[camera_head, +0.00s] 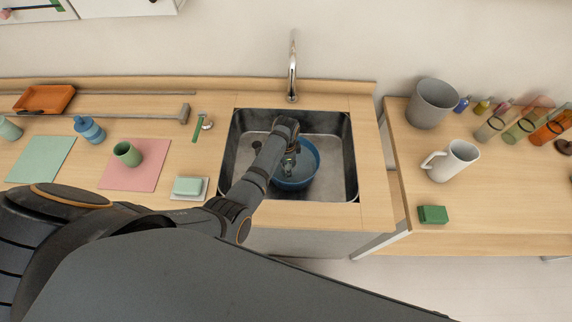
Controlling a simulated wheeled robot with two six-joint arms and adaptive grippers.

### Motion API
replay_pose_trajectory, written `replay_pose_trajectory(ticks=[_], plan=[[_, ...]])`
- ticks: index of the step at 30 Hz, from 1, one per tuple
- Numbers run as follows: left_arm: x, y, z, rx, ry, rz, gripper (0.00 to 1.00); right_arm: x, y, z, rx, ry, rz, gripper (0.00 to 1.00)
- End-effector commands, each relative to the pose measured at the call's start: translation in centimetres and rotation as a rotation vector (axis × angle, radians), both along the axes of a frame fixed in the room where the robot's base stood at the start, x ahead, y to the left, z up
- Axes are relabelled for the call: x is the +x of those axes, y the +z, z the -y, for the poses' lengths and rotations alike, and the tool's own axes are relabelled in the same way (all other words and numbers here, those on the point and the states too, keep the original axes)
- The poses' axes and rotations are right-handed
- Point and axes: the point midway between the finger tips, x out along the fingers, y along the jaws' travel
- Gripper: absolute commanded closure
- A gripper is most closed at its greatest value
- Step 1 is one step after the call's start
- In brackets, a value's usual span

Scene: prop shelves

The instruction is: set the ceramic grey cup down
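My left arm comes in from the lower left and reaches over the sink. Its gripper (289,165) points down over the blue basin (308,177) in the sink. The fingers are small and dark, so I cannot tell whether they are open or shut, or whether they hold anything. I see no clear grey cup at the gripper. A large grey round container (433,103) stands upright at the back of the right table; I cannot tell if it is the task's cup. My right gripper is not in view.
The steel sink (344,128) has a tap (292,72) behind it. Left counter: green cup (126,154) on a pink mat (150,177), blue jar (90,131), soap dish (189,188), orange tray (45,99). Right table: white jug (455,161), green sponge (433,214), several bottles; its front is mostly clear.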

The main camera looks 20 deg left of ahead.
Motion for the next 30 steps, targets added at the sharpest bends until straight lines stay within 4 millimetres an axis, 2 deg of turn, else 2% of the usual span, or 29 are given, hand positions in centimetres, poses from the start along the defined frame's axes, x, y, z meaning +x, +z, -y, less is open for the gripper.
replay_pose_trajectory(ticks=[1,6,14,17,20,27,30], plan=[[0.0,-0.1,0.0,0.000,0.000,0.000,0.40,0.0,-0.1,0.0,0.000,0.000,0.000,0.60],[0.0,-0.1,0.0,0.000,0.000,0.000,0.20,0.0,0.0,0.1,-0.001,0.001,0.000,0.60],[0.0,0.0,0.0,0.000,0.000,0.000,0.20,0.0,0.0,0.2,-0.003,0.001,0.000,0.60],[0.0,0.6,0.0,0.000,0.000,0.001,0.20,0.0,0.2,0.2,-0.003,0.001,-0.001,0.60],[0.1,2.2,0.1,-0.001,0.000,0.002,0.20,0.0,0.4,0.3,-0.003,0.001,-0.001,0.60],[0.1,8.1,0.0,-0.001,0.001,0.005,0.20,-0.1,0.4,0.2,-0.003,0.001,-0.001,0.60],[0.1,10.0,0.1,-0.002,0.000,0.003,0.20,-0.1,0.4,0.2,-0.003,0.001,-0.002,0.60]])
